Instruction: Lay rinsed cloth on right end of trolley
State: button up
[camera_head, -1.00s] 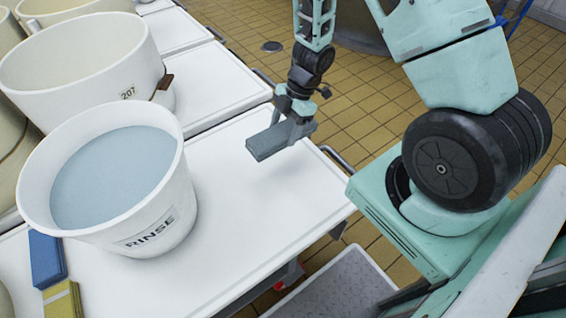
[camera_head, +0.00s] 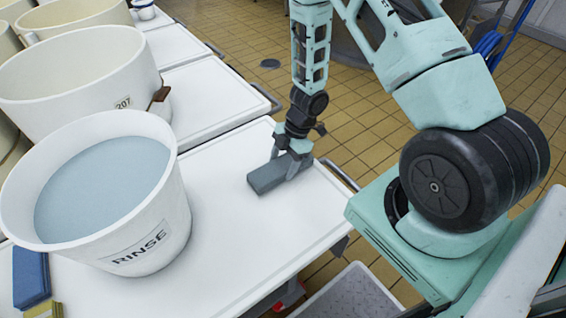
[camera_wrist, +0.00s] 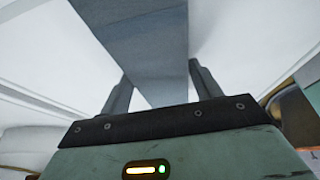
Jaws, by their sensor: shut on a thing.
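A grey-blue folded cloth (camera_head: 270,178) is at the right end of the white trolley (camera_head: 225,240). My gripper (camera_head: 290,165) is shut on its right part, with the fingers on either side. The cloth lies flat at or just above the trolley top; I cannot tell whether it touches. In the wrist view the cloth (camera_wrist: 150,50) runs between the two fingers (camera_wrist: 160,90) over a white surface. The white RINSE bucket (camera_head: 150,250), full of bluish water, stands to the left of the cloth, apart from it.
A blue folded cloth (camera_head: 31,276) and a yellow one (camera_head: 45,311) lie at the lower left, by the bucket. A large tub marked 207 (camera_head: 85,80) stands behind. A metal handle (camera_head: 340,174) edges the trolley's right end. The trolley top around the held cloth is clear.

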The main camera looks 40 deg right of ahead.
jog(key=shift+f, duration=0.15)
jog(key=o, duration=1.1)
jog(key=p+v, duration=0.4)
jog(key=v, duration=0.8)
jog(key=w+a+r+m+t+h, duration=0.2)
jog(key=w+a+r+m+t, duration=0.15)
jog(key=w+a+r, duration=0.45)
jog(key=s+a+r+m+t+h, duration=0.1)
jog(key=s+a+r+m+h, duration=0.2)
jog(key=a+r, duration=0.35)
jog(key=s+a+r+m+g, duration=0.1)
jog(key=s+a+r, duration=0.1)
jog(key=s, duration=0.6)
jog(key=s+a+r+m+g, duration=0.1)
jog(key=s+a+r+g, duration=0.1)
jog(key=s, duration=0.6)
jog(key=s+a+r+m+g+y, duration=0.1)
jog(key=s+a+r+m, duration=0.1)
jog(key=s+a, duration=0.3)
jog(key=shift+s+r+g, duration=0.1)
jog(key=shift+s+r, duration=0.2)
jog(key=shift+s, duration=0.35)
jog(key=shift+s+r+g, duration=0.1)
jog(key=shift+s+r, duration=0.15)
jog(key=shift+s, duration=0.4)
jog(key=shift+s+r+g, duration=0.1)
jog(key=shift+s+r, duration=0.2)
jog(key=shift+s, duration=0.35)
